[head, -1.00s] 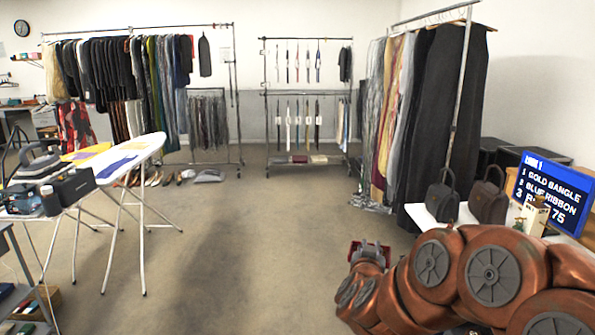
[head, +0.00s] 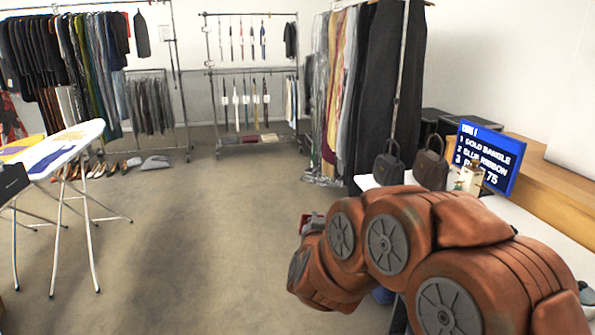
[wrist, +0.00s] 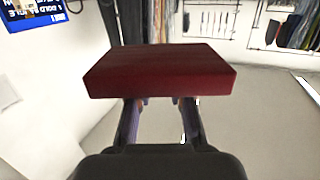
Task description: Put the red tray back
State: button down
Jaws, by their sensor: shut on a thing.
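The red tray (wrist: 160,72) is a flat, dark red slab in the middle of the wrist view, with its broad face and one long edge toward the camera. My gripper (wrist: 161,104) is shut on it, the two fingers meeting its near side. The tray hangs clear of other things in that view. In the head view only a small red piece of the tray (head: 305,223) shows past my arm; my gripper is mostly hidden there.
A white table (head: 367,183) with two dark handbags (head: 388,168) and a blue text screen (head: 487,158) stands at the right. A garment rack (head: 355,90) is behind it. An ironing board (head: 60,147) is at left. The middle floor (head: 200,230) is clear.

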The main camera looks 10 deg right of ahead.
jog(key=s+d+f+m+g+h+b, duration=0.2)
jog(key=d+f+m+h+b, duration=0.15)
jog(key=d+f+b, duration=0.55)
jog(key=s+d+f+m+g+h+b, duration=0.2)
jog(key=d+f+m+g+h+b, duration=0.15)
jog(key=d+b, duration=0.7)
jog(key=s+d+f+m+g+h+b, duration=0.2)
jog(key=s+d+f+m+g+b, duration=0.1)
jog(key=s+d+f+b, duration=0.4)
jog(key=s+d+f+m+g+h+b, duration=0.2)
jog(key=s+d+f+m+g+b, duration=0.2)
jog(key=d, duration=0.9)
jog(key=s+f+g+b, duration=0.2)
jog(key=s+f+b, duration=0.1)
jog(key=s+f, duration=0.1)
jog(key=shift+s+f+b, duration=0.2)
jog(key=shift+s+b, duration=0.15)
jog(key=shift+s, duration=0.15)
jog(key=shift+d, duration=0.2)
jog(key=d+b, duration=0.1)
jog(key=d, duration=0.5)
jog(key=d+b, duration=0.2)
jog(key=d, duration=0.4)
jog(key=d+b, duration=0.2)
jog(key=d, duration=0.4)
jog(key=shift+w, duration=0.4)
jog(key=shift+a+f, duration=0.1)
jog(key=shift+f, duration=0.45)
